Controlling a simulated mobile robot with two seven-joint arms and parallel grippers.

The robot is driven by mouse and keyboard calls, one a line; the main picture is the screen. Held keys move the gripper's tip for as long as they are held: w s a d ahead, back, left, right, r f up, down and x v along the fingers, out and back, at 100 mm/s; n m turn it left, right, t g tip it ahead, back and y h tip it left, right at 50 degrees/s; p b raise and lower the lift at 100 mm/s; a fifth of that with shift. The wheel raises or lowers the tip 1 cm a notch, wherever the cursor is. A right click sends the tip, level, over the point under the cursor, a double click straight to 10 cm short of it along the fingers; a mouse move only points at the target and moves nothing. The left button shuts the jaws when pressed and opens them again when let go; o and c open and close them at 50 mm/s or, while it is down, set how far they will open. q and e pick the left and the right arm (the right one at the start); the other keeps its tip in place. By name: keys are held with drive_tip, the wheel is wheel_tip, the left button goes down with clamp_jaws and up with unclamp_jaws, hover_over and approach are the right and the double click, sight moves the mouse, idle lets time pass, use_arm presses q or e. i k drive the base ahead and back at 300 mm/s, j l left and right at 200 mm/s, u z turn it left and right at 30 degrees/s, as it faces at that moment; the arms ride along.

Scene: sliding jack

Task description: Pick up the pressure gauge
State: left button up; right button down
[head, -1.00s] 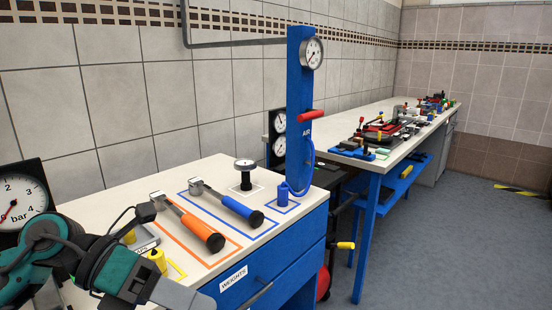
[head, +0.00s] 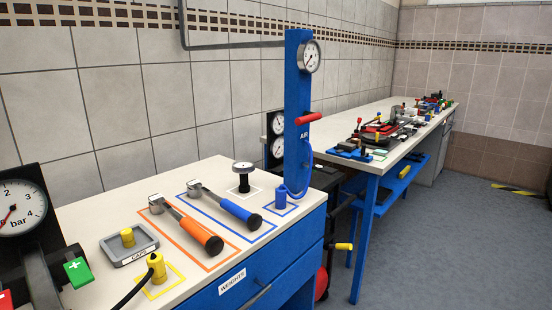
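A small round gauge-like piece (head: 243,168) with a pale flat top stands on a black body in a white-outlined square on the near bench. It is upright, and its dial face cannot be read from here. Other gauges are fixed in place: a round white dial (head: 309,57) on the blue air post, two dials on a black panel (head: 277,138) behind it, and a large bar dial (head: 19,208) at the left edge. Neither of my grippers is in view, and nothing touches the small gauge-like piece.
Orange-handled (head: 201,236) and blue-handled (head: 239,212) tools lie in outlined areas before it. A caps tray (head: 112,250), a yellow fitting (head: 157,268) with a black hose and a green plus block (head: 78,272) are nearer. The blue air post (head: 297,150) stands close on its right.

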sight(243, 167)
drive_tip(key=u, duration=2.45)
drive_tip(key=k+l, duration=0.1)
drive_tip(key=l, duration=0.25)
drive_tip(key=k+l+z, duration=0.1)
drive_tip(key=l, duration=0.2)
drive_tip(key=k+l+z, duration=0.1)
drive_tip(key=l, duration=0.25)
drive_tip(key=k+l, duration=0.15)
drive_tip(key=l, duration=0.2)
